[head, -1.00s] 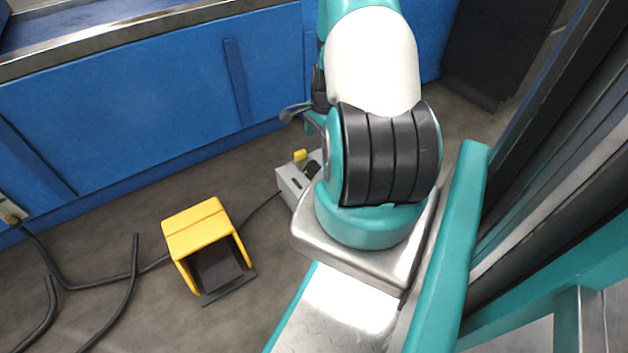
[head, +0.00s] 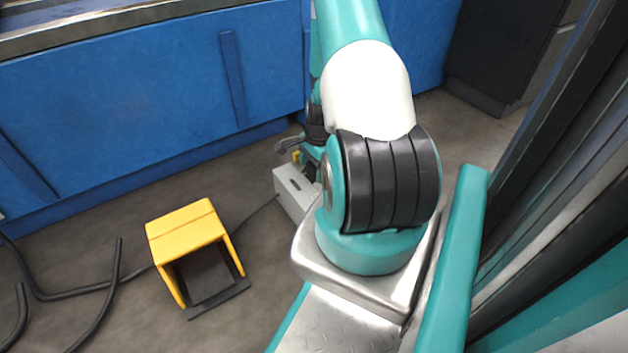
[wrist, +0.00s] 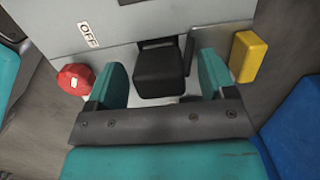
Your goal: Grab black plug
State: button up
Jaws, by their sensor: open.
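The black plug (wrist: 160,72) sits at the grey box (wrist: 135,30) in the wrist view. My gripper (wrist: 160,82) is open, with one teal finger on each side of the plug. Gaps show between the plug and both fingers. In the head view the grey box (head: 293,190) stands on the floor left of my arm's base. My gripper (head: 290,146) is only partly visible there, above the box's far end, and the plug cannot be made out.
A red knob (wrist: 75,79) lies just left of the left finger, and a yellow block (wrist: 247,56) is right of the right finger. A yellow pedal housing (head: 187,233) and black cables lie on the floor. Blue panels (head: 130,110) stand behind.

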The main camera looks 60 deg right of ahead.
jog(key=shift+r, duration=0.1)
jog(key=c, duration=1.1)
